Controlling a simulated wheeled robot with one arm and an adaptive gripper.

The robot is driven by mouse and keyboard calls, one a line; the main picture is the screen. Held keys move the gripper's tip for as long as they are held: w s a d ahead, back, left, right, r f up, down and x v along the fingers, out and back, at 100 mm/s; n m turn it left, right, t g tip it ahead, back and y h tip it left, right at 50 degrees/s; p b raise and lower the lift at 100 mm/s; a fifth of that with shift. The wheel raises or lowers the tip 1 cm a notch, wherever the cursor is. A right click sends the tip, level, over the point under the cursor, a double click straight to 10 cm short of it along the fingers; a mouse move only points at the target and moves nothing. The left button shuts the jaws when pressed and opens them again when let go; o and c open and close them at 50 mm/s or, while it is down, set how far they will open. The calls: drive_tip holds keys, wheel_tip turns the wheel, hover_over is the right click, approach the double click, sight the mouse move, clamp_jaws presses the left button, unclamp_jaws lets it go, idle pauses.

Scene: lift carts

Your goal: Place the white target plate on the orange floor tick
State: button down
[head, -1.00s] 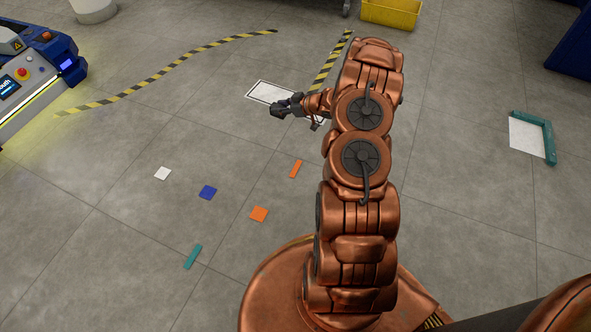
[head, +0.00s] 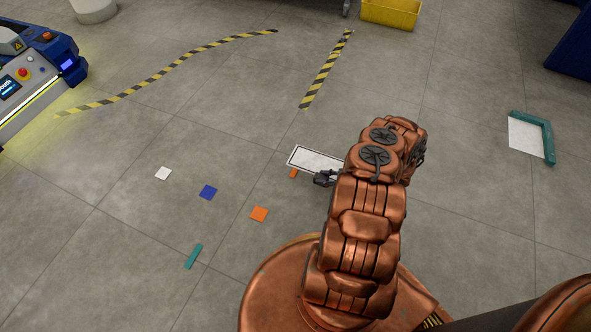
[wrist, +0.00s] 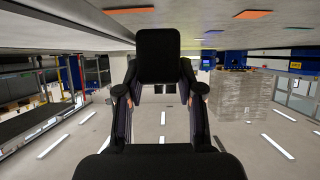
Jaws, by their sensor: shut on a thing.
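The white target plate (head: 312,158) has a thin black border and shows in the head view left of my wrist, its right end hidden behind my arm. My gripper (head: 325,178) is shut on the plate's near edge; the fingertips are small and dark there. The orange floor tick (head: 293,173) is a narrow strip just below the plate's left part, and the plate covers part of it. I cannot tell the gap between plate and floor. In the wrist view my gripper (wrist: 160,95) is dark and central; I cannot make out the plate there.
An orange square (head: 259,214), a blue square (head: 208,192), a white square (head: 163,173) and a teal strip (head: 193,256) lie on the floor. A teal corner bracket (head: 548,140) borders a white patch at right. Striped tape (head: 325,70) and a yellow bin (head: 390,13) are farther back.

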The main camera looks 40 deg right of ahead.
drive_tip(key=shift+s+a+f, duration=0.25)
drive_tip(key=shift+s+f, duration=0.5)
drive_tip(key=shift+s, duration=0.25)
drive_tip(key=shift+w+a+f, duration=0.15)
drive_tip(key=w+a+b, duration=0.1)
drive_tip(key=w+a, duration=0.1)
drive_tip(key=w, duration=0.2)
drive_tip(key=w+a+f+b, duration=0.1)
drive_tip(key=w+a+b, duration=0.1)
drive_tip(key=w, duration=0.3)
drive_tip(key=w+a+b, duration=0.2)
drive_tip(key=w, duration=0.2)
drive_tip(key=shift+w+f, duration=0.15)
drive_tip(key=shift+w, duration=0.05)
drive_tip(key=f, duration=0.1)
drive_tip(key=f+b, duration=0.2)
drive_tip(key=shift+w+a+f, duration=0.15)
drive_tip(key=shift+w+f, duration=0.15)
drive_tip(key=shift+r, duration=0.1)
drive_tip(key=c, duration=0.7)
unclamp_jaws()
